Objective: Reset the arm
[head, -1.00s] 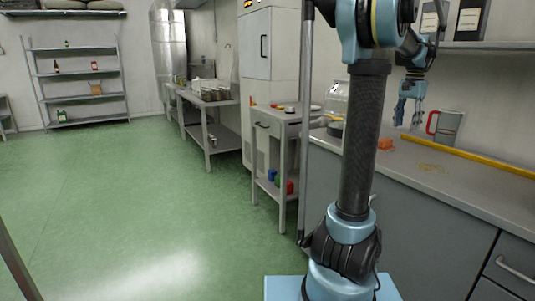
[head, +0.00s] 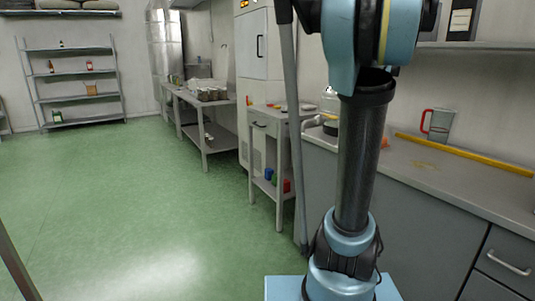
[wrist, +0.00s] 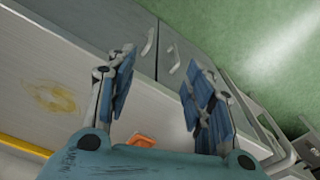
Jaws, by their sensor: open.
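My gripper (wrist: 158,92) shows in the wrist view with its two blue-padded fingers spread wide apart and nothing between them. It is above the front part of the grey counter, whose top (wrist: 80,60) and drawer fronts lie below it. An orange object (wrist: 140,141) lies on the counter, seen just beyond the gripper's palm and partly hidden by it. In the head view my gripper is hidden behind my arm, which stands upright and folded in front of the counter (head: 470,195).
A grey jug with a red handle (head: 437,124) and a long yellow bar (head: 465,153) are at the back of the counter. A small side table (head: 270,122) stands left. The green floor (head: 130,200) is open.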

